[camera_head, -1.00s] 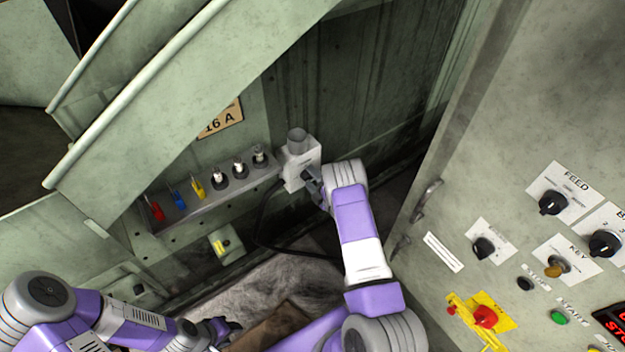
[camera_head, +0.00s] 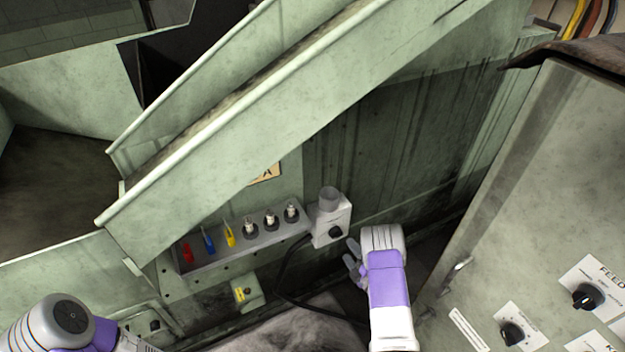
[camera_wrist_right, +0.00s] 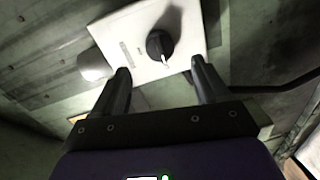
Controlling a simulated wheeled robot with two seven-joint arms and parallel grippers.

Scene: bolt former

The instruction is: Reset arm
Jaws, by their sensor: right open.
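My right gripper (camera_head: 352,262) is open and empty, just right of and below a white switch box (camera_head: 324,226) with a black knob (camera_head: 336,232). In the right wrist view the two dark fingers (camera_wrist_right: 160,88) stand apart, with the box (camera_wrist_right: 140,35) and its black knob (camera_wrist_right: 160,44) beyond them; nothing is between the fingers. My left arm (camera_head: 60,322) shows at the lower left; its gripper is out of the picture.
A ledge (camera_head: 225,257) left of the box holds red, blue and yellow tools and several fuses (camera_head: 270,218). A sloping green chute (camera_head: 250,125) runs above. A control cabinet (camera_head: 520,210) with knobs stands at the right. A black cable hangs below the box.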

